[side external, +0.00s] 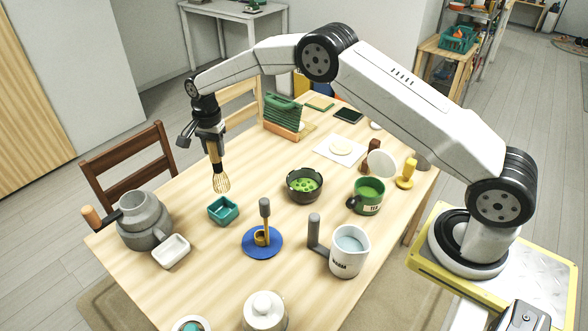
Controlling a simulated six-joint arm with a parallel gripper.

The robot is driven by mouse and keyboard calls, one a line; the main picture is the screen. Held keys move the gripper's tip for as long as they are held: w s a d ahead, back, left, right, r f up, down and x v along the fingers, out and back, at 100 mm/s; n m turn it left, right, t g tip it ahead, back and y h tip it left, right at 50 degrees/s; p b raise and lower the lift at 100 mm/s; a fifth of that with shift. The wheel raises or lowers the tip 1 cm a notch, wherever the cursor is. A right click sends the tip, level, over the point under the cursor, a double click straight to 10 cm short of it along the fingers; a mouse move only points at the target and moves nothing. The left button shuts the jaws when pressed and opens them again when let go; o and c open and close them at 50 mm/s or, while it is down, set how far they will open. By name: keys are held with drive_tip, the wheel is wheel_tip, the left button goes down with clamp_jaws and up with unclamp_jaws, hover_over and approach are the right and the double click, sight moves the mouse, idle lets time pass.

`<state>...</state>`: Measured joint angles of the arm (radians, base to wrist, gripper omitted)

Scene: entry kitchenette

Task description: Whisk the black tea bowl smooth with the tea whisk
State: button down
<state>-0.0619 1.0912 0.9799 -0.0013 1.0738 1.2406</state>
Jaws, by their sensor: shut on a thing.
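My gripper (213,145) is at the left of the table, pointing down. It is shut on the handle of the tea whisk (221,182). The whisk hangs upright with its wire head down, above the table and behind the small teal square dish. The black tea bowl (304,186) stands near the middle of the table, to the right of the whisk and apart from it. Bright green contents with several darker round spots show in the bowl.
Near the bowl are the teal dish (223,210), a blue disc (262,243) with an upright handled tool, a green mug (367,197) and a white jug (349,252). A grey pot (143,220) and white dish (171,251) stand at left. A green rack (283,117) is behind.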

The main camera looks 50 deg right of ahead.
drive_tip(key=s+d, duration=0.6)
drive_tip(key=d, duration=0.5)
drive_tip(key=s+d+g, duration=0.1)
drive_tip(key=s+d, duration=0.5)
drive_tip(key=d, duration=0.5)
drive_tip(key=shift+s+r, duration=0.2)
drive_tip(key=shift+r, duration=0.2)
drive_tip(key=shift+f, duration=0.2)
wheel_tip(320, 180, down, 8)
drive_tip(key=shift+f, duration=0.95)
idle(1.1)
drive_tip(key=shift+s+r, duration=0.1)
drive_tip(key=shift+s, duration=0.1)
idle(0.7)
